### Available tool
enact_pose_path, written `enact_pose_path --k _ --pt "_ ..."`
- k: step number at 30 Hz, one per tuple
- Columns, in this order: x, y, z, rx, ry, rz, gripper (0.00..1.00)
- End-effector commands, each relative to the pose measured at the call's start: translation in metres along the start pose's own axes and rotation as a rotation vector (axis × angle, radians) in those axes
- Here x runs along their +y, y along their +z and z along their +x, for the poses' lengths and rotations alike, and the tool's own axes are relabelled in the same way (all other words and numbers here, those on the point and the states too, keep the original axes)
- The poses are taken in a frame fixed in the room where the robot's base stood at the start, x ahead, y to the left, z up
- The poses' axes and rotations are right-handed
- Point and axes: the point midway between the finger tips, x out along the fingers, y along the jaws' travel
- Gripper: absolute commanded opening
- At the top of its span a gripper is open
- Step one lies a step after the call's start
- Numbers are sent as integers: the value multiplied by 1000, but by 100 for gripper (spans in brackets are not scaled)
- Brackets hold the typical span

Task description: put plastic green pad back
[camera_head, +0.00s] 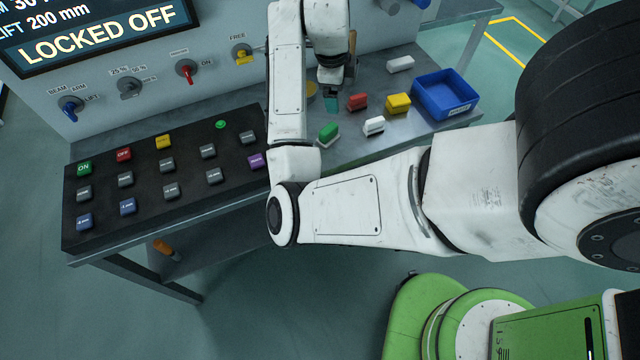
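A green pad (328,134) with a pale lower side lies on the grey bench, just right of my forearm. My gripper (334,98) points down over the bench, beyond the green pad and left of a red block. A small teal piece (331,104) shows at its fingertips. I cannot tell whether this piece is held or is part of the fingers. The finger gap is too small to make out.
A red block (357,102), a yellow block (398,103) and white blocks (373,126) (400,64) lie nearby. A blue bin (445,95) stands at the right. A black button panel (165,175) fills the bench's left. Switches line the upright panel behind.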

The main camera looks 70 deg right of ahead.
Motion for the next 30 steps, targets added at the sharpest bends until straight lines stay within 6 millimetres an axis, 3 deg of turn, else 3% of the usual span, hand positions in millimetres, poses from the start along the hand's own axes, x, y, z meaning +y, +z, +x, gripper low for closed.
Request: enact_pose_path --k 5,8,14,18,21,24,27,30 --pt "16 7 2 46 -149 -642 89" --pt "41 18 8 64 -195 -1020 89" --pt "126 30 30 47 -218 -1797 89" --pt "207 22 46 -41 -203 -2314 89" --pt "259 9 53 -136 -195 -2602 89" --pt "299 -4 56 -228 -195 -2800 89" --pt "321 -11 56 -290 -201 -2909 89" --pt "329 -14 56 -313 -203 -2948 89"
